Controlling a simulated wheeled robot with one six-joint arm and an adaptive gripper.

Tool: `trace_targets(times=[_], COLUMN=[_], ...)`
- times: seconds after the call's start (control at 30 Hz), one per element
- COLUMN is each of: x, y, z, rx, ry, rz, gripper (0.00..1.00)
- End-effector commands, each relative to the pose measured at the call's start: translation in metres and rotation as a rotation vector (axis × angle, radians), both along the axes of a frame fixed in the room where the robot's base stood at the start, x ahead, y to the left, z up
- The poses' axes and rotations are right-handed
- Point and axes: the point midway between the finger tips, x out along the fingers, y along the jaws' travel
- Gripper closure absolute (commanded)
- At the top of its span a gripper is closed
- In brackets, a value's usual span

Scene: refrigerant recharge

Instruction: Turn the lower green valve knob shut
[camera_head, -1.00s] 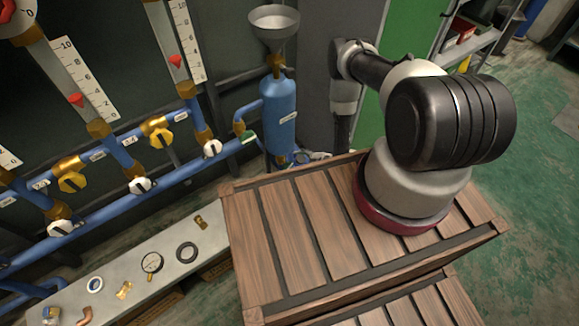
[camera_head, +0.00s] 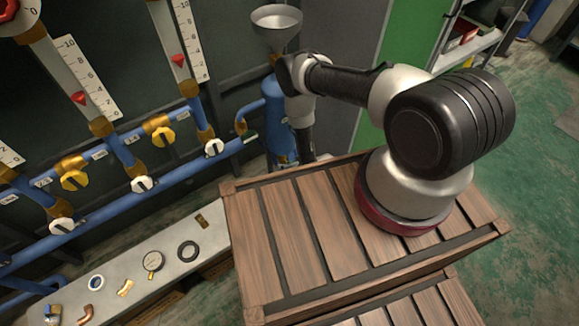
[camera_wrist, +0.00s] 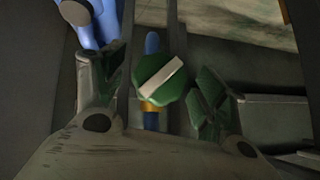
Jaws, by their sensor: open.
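In the wrist view a green knob (camera_wrist: 159,84) with a pale bar across it faces the camera. The bar is tilted, rising to the right. A brass collar and a blue pipe show behind the knob. My gripper (camera_wrist: 160,76) is open, with one finger on each side of the knob. Gaps show between the knob and both fingers, so it is not clamped. In the head view the lower green knob and my fingers are hidden behind my arm and the crate.
A blue cylinder (camera_head: 272,107) under a grey funnel (camera_head: 277,20) stands behind my arm. A wooden crate (camera_head: 262,295) fills the front. Blue pipes with yellow and white knobs run along the left wall. A grey bench (camera_head: 215,236) holds small fittings.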

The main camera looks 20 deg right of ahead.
Motion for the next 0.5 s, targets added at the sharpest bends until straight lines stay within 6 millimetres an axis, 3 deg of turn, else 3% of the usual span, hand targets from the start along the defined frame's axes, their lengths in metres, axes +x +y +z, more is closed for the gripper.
trace_targets(times=[0.37,0.5], x=[0.0059,0.0058], y=[0.0032,0.0031], z=[-0.0060,-0.0060], rx=[0.000,0.000], ry=[0.000,0.000], rz=[0.000,0.000], gripper=[0.28,0.54])
